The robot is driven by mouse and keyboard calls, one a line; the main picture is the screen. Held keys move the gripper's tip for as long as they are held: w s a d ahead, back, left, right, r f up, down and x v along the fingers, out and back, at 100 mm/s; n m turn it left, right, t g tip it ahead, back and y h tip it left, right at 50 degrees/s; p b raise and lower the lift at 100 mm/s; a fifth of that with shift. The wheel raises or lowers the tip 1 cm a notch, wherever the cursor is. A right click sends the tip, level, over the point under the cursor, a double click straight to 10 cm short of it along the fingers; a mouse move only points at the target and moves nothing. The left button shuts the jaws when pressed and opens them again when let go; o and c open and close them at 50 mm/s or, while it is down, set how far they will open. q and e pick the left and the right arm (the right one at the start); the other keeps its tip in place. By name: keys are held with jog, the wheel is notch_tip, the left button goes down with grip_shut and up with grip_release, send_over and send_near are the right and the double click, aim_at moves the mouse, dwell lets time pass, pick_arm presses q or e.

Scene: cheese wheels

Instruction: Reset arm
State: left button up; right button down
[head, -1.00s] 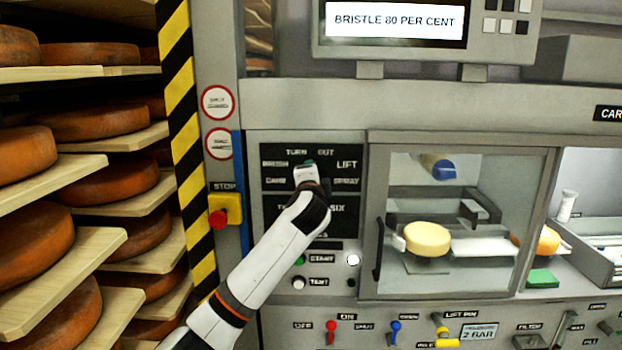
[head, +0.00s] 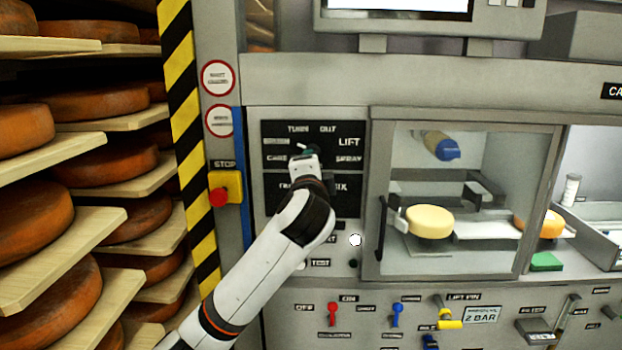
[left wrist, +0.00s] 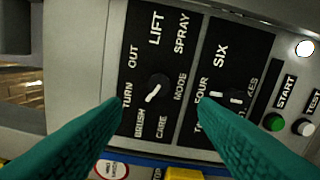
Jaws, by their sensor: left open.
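My left arm reaches in from the lower left in the head view, and my left gripper (head: 304,150) is in front of the black control panel (head: 348,206), hiding part of it. In the left wrist view the two green fingers (left wrist: 158,103) stand wide apart with nothing between them. Beyond them a black mode knob (left wrist: 154,92) with a white pointer sits among the labels TURN, OUT, LIFT, SPRAY, BRUSH and CARE. I cannot tell the exact distance to the panel. My right gripper is not in view.
A red stop button (head: 219,196) on a yellow box is left of the panel. Shelves with orange cheese wheels (head: 35,208) fill the left. A glass-fronted cabinet (head: 372,225) with a pale cheese wheel (head: 430,221) stands right. Levers such as a red one (head: 333,313) line the lower front.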

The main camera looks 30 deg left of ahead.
pick_arm(q)
jog(key=shift+s+d, duration=0.15)
jog(key=shift+s, duration=0.1)
dwell(0.3)
